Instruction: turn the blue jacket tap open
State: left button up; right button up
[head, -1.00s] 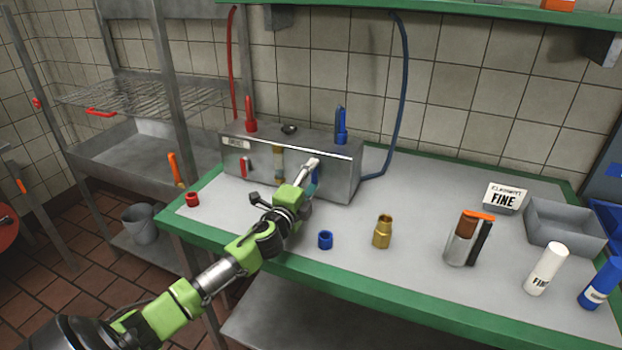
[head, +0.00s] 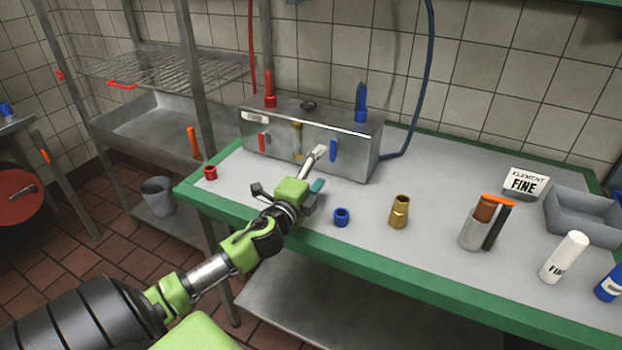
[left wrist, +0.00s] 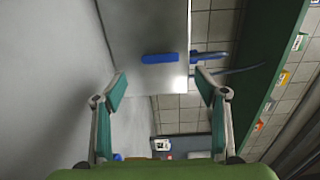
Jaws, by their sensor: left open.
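The blue jacket tap is a blue lever (head: 333,150) on the front face of a grey metal box (head: 355,155). The lever stands upright in the head view. It also shows as a blue bar (left wrist: 160,58) lying across the left wrist view, ahead of the fingertips. My left gripper (head: 319,167) is open and empty, in front of the box and just short of the lever. Its two teal-padded fingers (left wrist: 160,88) are spread wide in the left wrist view, with the lever beyond the gap between them. My right gripper is not in view.
A red lever (head: 262,142) sits left on the box face. A blue ring (head: 342,217), a brass fitting (head: 399,212) and a red ring (head: 210,172) stand on the green-edged bench (head: 440,277). A grey bin (head: 585,220) is at the right.

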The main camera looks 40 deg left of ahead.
pick_arm(q)
jog(key=v, duration=0.5)
jog(key=shift+d, duration=0.1)
dwell(0.5)
